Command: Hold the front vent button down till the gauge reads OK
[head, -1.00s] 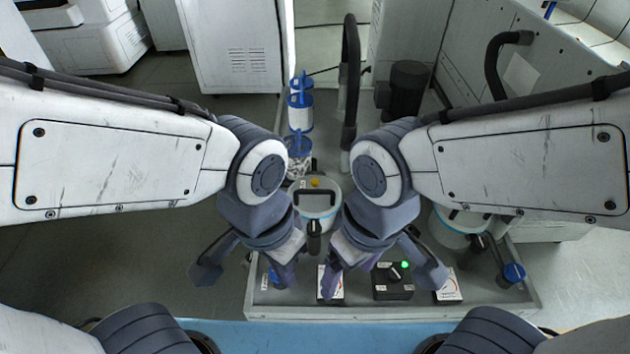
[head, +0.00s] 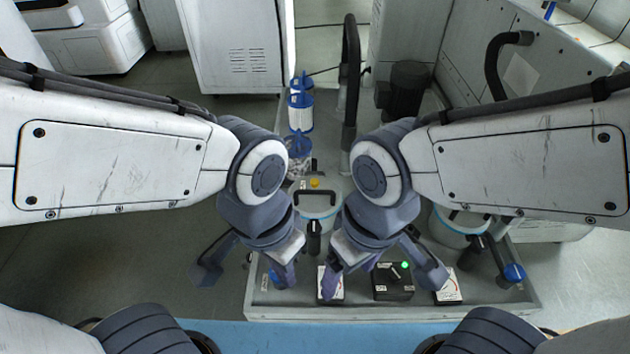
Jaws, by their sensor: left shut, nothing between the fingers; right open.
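A pale round pot (head: 318,200) with a blue band, a dark handle and a small yellow knob (head: 315,183) on top stands between my two arms. I cannot tell whether this knob is the vent button. White panels that look like gauges, one (head: 337,288) near my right gripper and one (head: 449,289) further right, sit at the tray's front; their readings are too small to make out. My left gripper (head: 284,274) is shut and empty over the tray's front left. My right gripper (head: 330,286) is open by the nearer panel, partly covering it. Contact cannot be told.
A black box (head: 393,285) with a dial and a lit green lamp (head: 405,265) sits between the panels. A second pot (head: 458,232) is partly behind my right arm. The tray rim (head: 400,314) borders the front.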

